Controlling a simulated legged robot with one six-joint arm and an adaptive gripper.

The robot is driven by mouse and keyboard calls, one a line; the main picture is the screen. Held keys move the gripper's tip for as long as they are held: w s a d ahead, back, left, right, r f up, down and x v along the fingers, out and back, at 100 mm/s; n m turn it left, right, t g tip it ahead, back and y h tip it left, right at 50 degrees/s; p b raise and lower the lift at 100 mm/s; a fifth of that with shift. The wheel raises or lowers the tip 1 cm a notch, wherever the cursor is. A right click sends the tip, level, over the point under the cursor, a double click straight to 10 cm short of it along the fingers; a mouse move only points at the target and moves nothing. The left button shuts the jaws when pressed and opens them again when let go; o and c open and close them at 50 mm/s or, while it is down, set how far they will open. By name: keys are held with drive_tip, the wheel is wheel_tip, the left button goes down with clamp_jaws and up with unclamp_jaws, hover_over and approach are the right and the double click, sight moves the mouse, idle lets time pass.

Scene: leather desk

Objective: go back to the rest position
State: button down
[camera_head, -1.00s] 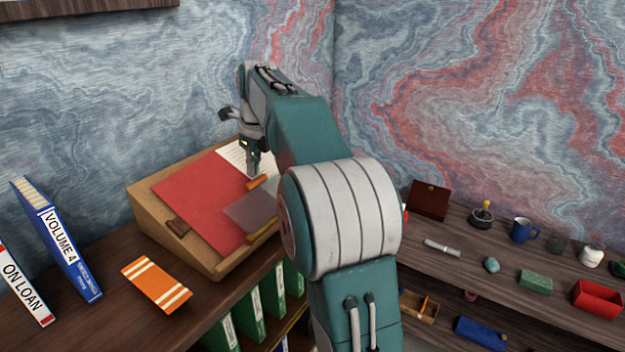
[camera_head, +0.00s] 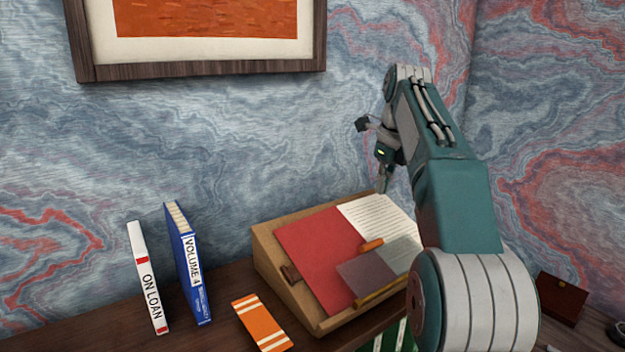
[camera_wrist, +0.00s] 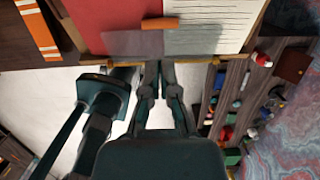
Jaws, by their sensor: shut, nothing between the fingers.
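My gripper (camera_head: 381,188) is raised above the slanted wooden writing desk (camera_head: 281,279), near its upper right part, with its fingers together and empty. In the wrist view my gripper (camera_wrist: 159,64) points toward the desk's lower edge, with its fingers closed. On the slope lie a red sheet (camera_head: 311,249), a lined white page (camera_head: 372,221), a greyish translucent sheet (camera_head: 366,276) and a small orange piece (camera_head: 372,244). The gripper looks clear of all of them.
A blue "VOLUME 4" book (camera_head: 187,265) and a white "ON LOAN" book (camera_head: 148,280) stand to the left. An orange striped card (camera_head: 262,325) lies before the desk. A framed picture (camera_head: 203,69) hangs above. A brown box (camera_head: 562,299) sits at right.

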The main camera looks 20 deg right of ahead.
drive_tip(key=s+a+f+n+t, duration=0.2)
drive_tip(key=s+a+f+n, duration=0.2)
drive_tip(key=s+a+n, duration=0.85)
drive_tip(key=s+a+f+n+t, duration=0.1)
drive_tip(key=s+a+f+n, duration=0.1)
drive_tip(key=s+f+n, duration=1.3)
drive_tip(key=s+n, duration=0.1)
drive_tip(key=n, duration=0.3)
drive_tip(key=shift+a+f+t+h, duration=0.2)
drive_tip(key=shift+t+h, duration=0.1)
drive_tip(key=shift+h, duration=0.1)
drive_tip(key=shift+n, duration=0.25)
